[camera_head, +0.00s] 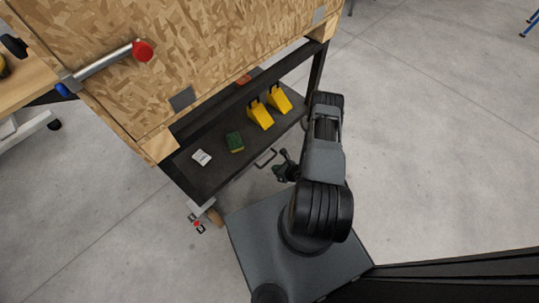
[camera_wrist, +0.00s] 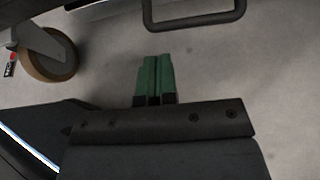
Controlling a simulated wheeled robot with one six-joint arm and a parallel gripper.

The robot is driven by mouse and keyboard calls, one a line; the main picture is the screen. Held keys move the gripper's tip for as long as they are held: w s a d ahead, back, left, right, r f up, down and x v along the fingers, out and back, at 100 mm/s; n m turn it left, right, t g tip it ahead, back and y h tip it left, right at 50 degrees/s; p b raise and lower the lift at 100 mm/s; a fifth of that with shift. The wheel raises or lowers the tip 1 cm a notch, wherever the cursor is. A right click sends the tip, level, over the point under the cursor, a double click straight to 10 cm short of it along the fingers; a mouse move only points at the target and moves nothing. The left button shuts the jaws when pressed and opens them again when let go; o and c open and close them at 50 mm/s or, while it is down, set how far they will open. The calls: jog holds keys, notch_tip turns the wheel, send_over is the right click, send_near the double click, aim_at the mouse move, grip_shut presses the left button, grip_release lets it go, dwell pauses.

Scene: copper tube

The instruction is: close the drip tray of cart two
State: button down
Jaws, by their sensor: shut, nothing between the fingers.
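A dark bar handle (camera_head: 265,158) stands out from the front lower edge of the cart. In the wrist view the same handle (camera_wrist: 195,24) is a dark U-shaped loop at the top. The tray behind it is mostly hidden under the shelf, and I cannot tell how far out it is. My gripper (camera_head: 280,172) is just right of and below the handle in the head view. In the wrist view my gripper (camera_wrist: 155,78) has its green fingers together, empty, with a gap of floor between them and the handle.
The cart's lower shelf (camera_head: 218,176) holds two yellow wedges (camera_head: 260,114), a green sponge-like block (camera_head: 235,142) and a white card (camera_head: 201,157). A wood panel with a red-ended bar (camera_head: 105,62) is above. A caster wheel (camera_wrist: 47,55) is at the left. Open floor lies right.

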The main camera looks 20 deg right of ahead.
aim_at(259, 158)
jog(key=w+a+f+b, duration=0.1)
jog(key=w, duration=0.2)
jog(key=w+a+f+t+b, duration=0.1)
jog(key=w, duration=0.2)
jog(key=w+a+f+t+h+b, duration=0.1)
jog(key=w, duration=0.2)
jog(key=shift+f+b, duration=0.35)
jog(key=shift+b, duration=0.05)
